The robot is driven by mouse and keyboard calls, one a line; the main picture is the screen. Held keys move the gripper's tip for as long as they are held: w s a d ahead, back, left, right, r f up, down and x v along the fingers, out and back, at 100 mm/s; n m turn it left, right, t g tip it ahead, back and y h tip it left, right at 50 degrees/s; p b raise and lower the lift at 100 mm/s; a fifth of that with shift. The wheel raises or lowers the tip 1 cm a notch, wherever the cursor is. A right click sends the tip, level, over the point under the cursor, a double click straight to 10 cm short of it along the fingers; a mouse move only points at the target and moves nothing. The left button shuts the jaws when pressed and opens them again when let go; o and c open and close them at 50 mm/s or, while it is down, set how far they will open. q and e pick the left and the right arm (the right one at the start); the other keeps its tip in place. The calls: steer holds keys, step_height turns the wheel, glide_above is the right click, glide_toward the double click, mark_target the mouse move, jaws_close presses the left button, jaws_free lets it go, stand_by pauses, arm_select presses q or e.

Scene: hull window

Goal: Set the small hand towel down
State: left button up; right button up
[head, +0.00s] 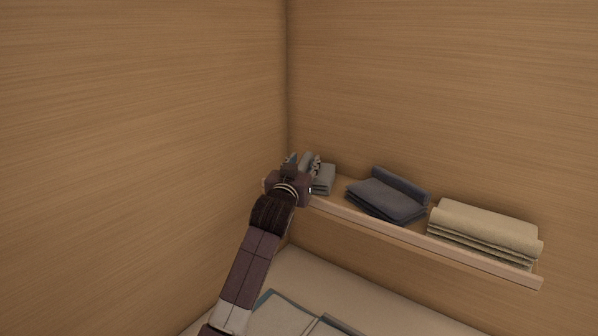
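A small grey-green folded cloth (324,179), which looks like the small hand towel, is at the left end of the wall shelf. My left gripper (302,161) is at that same end, in front of the cloth and partly covering it. The fingers are small and dark here, and I cannot tell whether they are parted or closed on the cloth. Whether the cloth rests fully on the shelf is hidden by the gripper. My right gripper is not in view.
The narrow wooden shelf (430,244) has a raised front lip. A dark blue folded cloth (386,199) lies mid-shelf and a beige folded stack (485,228) lies at the right. Wood walls meet close behind my gripper. Below is a pale surface (350,284) with flat grey-green items (280,315).

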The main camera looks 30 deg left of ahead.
arm_select(q)
steer(key=b+v, duration=0.3)
steer(key=v, duration=0.8)
steer(key=shift+s+d, duration=0.15)
steer(key=shift+s, duration=0.2)
